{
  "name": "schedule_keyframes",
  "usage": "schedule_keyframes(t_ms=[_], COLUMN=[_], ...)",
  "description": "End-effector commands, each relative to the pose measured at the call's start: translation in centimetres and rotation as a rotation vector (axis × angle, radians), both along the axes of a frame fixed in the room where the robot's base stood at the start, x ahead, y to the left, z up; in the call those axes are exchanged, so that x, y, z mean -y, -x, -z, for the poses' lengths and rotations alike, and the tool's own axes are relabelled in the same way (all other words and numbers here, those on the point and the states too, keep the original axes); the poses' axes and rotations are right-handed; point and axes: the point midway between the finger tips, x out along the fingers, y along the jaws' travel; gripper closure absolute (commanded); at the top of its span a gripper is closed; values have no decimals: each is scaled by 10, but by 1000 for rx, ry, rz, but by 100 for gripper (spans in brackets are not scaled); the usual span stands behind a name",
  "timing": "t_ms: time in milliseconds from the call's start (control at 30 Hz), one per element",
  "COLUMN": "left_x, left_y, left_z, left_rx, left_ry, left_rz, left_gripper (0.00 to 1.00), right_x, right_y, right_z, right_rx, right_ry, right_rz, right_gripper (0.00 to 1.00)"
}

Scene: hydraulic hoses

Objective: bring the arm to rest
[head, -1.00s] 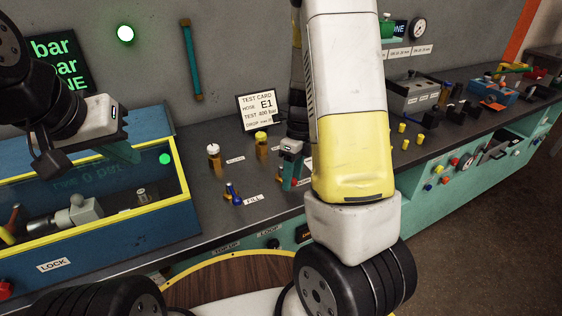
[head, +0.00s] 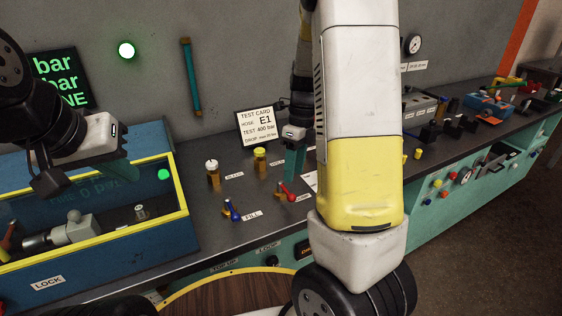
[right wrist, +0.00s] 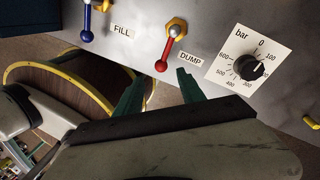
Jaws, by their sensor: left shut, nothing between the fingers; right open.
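My right gripper (head: 293,160) hangs above the bench beside the red dump lever (head: 285,191). In the right wrist view its two green fingers (right wrist: 160,92) are spread with nothing between them. The red lever also shows there (right wrist: 166,52), beyond the fingertips and apart from them. My right arm's white and yellow links fill the middle of the head view. My left gripper (head: 122,165) is shut and empty at the left, over the blue box with the yellow rim (head: 188,200); its fingers are partly hard to make out.
The blue fill lever (head: 231,210) stands left of the red one. Two capped brass fittings (head: 260,160) and a test card (head: 258,127) stand behind. In the wrist view a bar dial (right wrist: 247,67) is at right. More bench gear (head: 490,104) lies at far right.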

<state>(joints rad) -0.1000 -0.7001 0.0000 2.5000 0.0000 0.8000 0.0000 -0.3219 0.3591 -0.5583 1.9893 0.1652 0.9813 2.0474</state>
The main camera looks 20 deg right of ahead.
Motion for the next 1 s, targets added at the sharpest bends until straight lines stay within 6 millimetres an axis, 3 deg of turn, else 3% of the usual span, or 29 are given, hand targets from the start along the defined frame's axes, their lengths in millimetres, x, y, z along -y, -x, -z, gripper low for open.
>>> schedule_keyframes(t_ms=[167, 333, 533, 700, 900, 1000], left_x=[0, 0, 0, 0, 0, 0], left_y=[0, 0, 0, 0, 0, 0], left_z=[0, 0, 0, 0, 0, 0], left_rx=[0, 0, 0, 0, 0, 0], left_ry=[0, 0, 0, 0, 0, 0], left_rz=[0, 0, 0, 0, 0, 0], left_gripper=[100, 100, 100, 100, 100, 100], right_x=[-1, -12, -34, -48, -60, -63], right_y=[1, 13, 48, 86, 129, 143], right_z=[-2, -31, -89, -130, -160, -167], right_rx=[10, 124, 396, 608, 735, 740], right_ry=[-8, -76, -117, -18, 226, 344], right_rz=[-22, -267, -848, -1378, -1955, -2156], right_gripper=[53, 53, 53, 53, 53, 53])
